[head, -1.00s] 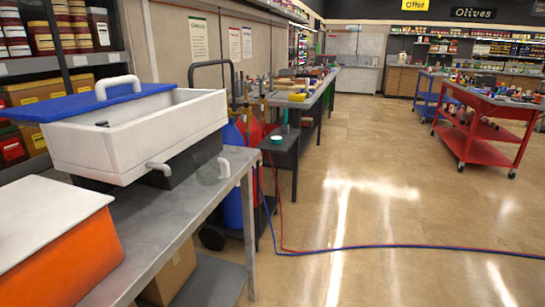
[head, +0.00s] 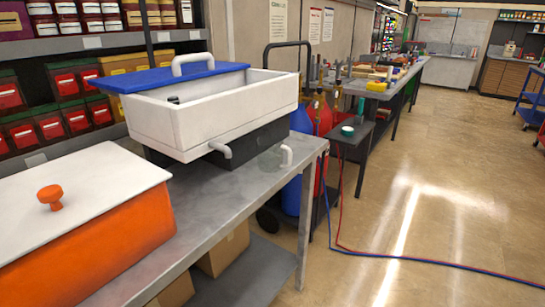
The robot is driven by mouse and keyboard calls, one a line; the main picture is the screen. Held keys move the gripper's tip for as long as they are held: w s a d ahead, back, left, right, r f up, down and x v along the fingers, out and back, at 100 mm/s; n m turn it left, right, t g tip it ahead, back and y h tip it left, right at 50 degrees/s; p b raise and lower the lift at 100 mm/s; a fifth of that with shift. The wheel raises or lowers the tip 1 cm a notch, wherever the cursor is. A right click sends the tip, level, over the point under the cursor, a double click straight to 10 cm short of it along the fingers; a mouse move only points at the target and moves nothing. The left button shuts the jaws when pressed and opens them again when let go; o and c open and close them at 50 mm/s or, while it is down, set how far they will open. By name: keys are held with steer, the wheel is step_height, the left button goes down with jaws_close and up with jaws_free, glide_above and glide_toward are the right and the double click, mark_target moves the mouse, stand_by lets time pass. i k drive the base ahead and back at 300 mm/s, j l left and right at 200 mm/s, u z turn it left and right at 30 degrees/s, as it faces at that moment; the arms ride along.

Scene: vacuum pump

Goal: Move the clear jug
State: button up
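The clear jug (head: 271,158) is see-through and hard to make out, with a pale handle on its right side. It stands on the grey metal table (head: 220,205) near the table's right end. It is just right of the dark base under a white tub (head: 215,118), whose pale spout points toward it. I cannot tell whether the jug touches that base. My gripper is not in view.
A blue lid (head: 180,76) lies on the tub. An orange box with a white lid (head: 90,230) stands at the near left of the table. Gas cylinders (head: 300,180) stand behind the table's end. Hoses (head: 400,258) cross the open floor at right.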

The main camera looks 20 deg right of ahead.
mark_target(270, 148)
steer(key=i+l, duration=0.2)
steer(key=l, duration=0.15)
steer(key=i+l, duration=0.25)
steer(key=i+l+u, duration=0.1)
steer(key=l, duration=0.4)
steer(key=i+l, duration=0.5)
steer(key=l, duration=0.25)
steer(key=i+l, duration=0.2)
steer(key=l, duration=0.15)
steer(key=i+l+u, duration=0.1)
steer(key=l, duration=0.3)
steer(key=i+l, duration=0.3)
steer(key=l, duration=0.05)
